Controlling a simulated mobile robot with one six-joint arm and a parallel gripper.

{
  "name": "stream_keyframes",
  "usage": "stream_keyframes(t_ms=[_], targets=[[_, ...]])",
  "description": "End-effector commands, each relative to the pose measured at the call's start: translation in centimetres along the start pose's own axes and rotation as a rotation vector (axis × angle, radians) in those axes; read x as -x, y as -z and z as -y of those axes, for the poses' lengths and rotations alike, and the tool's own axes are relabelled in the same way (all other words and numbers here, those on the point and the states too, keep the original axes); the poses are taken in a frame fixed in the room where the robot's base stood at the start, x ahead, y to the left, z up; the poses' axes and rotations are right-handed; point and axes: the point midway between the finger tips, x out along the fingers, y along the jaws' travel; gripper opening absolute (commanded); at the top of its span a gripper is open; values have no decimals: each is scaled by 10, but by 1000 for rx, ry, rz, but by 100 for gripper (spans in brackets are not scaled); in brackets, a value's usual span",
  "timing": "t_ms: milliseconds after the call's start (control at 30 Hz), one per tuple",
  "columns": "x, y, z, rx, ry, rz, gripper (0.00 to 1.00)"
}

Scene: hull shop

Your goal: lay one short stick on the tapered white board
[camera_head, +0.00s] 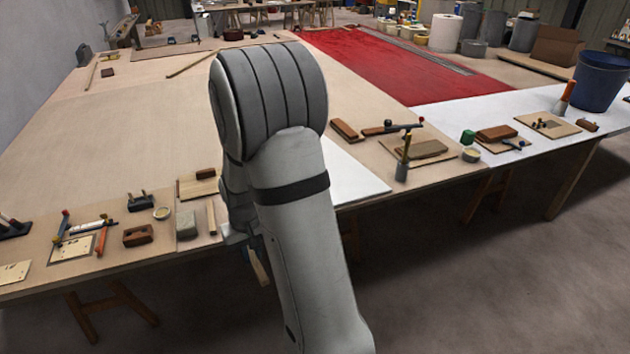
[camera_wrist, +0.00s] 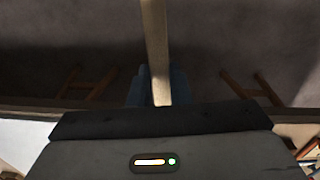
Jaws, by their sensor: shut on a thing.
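My gripper (camera_head: 252,246) is low in front of the table's front edge, partly hidden behind my arm. It is shut on a short pale wooden stick (camera_head: 261,269), whose end shows below it. In the wrist view the blue fingers (camera_wrist: 156,86) are around the held stick (camera_wrist: 154,45), with floor beyond. The white board (camera_head: 355,182) lies flat on the table to the right of my arm, which hides its left part. A white surface, probably this board, shows at lower left in the wrist view (camera_wrist: 22,138). Another short stick (camera_head: 211,218) lies left of my arm.
A grey block (camera_head: 186,225), a brown wooden plane (camera_head: 138,235) and several tools lie on the table at left. The visible part of the white board is clear.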

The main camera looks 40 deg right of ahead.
Motion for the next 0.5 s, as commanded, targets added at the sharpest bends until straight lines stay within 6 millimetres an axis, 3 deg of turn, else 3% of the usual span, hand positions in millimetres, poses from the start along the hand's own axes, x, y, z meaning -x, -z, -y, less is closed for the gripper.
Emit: stream_keyframes(t_ms=[500], targets=[[-75,26,82,140,0,2,0]])
